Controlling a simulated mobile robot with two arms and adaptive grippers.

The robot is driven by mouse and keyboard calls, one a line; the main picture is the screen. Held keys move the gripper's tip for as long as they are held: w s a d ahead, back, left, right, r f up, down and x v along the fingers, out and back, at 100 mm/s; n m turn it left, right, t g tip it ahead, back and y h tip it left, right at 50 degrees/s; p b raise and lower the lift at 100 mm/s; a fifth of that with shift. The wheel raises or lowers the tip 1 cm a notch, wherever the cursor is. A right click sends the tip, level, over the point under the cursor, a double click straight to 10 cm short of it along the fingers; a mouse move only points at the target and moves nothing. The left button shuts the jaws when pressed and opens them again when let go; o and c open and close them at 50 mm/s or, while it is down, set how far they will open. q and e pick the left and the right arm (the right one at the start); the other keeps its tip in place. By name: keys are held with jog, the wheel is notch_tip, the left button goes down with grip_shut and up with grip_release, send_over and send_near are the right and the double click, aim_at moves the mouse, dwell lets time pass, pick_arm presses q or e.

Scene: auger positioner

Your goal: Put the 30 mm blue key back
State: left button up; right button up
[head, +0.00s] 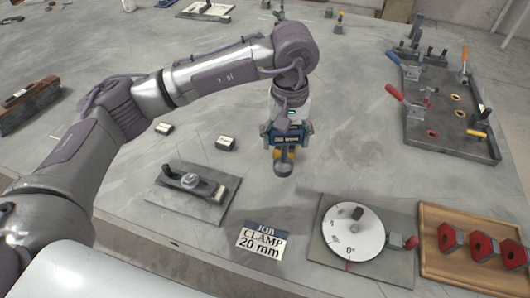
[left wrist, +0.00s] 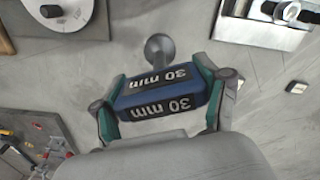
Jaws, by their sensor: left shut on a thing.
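My left gripper (head: 286,140) is shut on the blue key and holds it over the middle of the table. In the left wrist view the blue key (left wrist: 160,97) is a block marked 30 mm on two faces, with a grey round-ended stem pointing away from the palm. The fingers (left wrist: 163,105) grip it from both sides. In the head view the gripper mostly hides the key; a yellow and grey part shows just below it. Two small dark blocks with pale labels, one farther left (head: 164,128) and one nearer (head: 226,143), lie left of the gripper. My right gripper is not in view.
A clamp plate (head: 222,204) lies front left, near a JOB CLAMP 20 mm sign (head: 261,241). A dial plate (head: 325,253) and a wooden tray (head: 428,265) with red pieces stand front right. A fixture plate (head: 455,140) with several handles is at right.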

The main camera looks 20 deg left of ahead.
pick_arm(q)
jog(key=w+a+f+p, duration=0.2)
jog(key=a+f, duration=0.4)
jog(key=f, duration=0.1)
jog(key=shift+f, duration=0.4)
jog(key=shift+s+f, duration=0.1)
jog(key=shift+f, duration=0.1)
jog(key=o, duration=1.7)
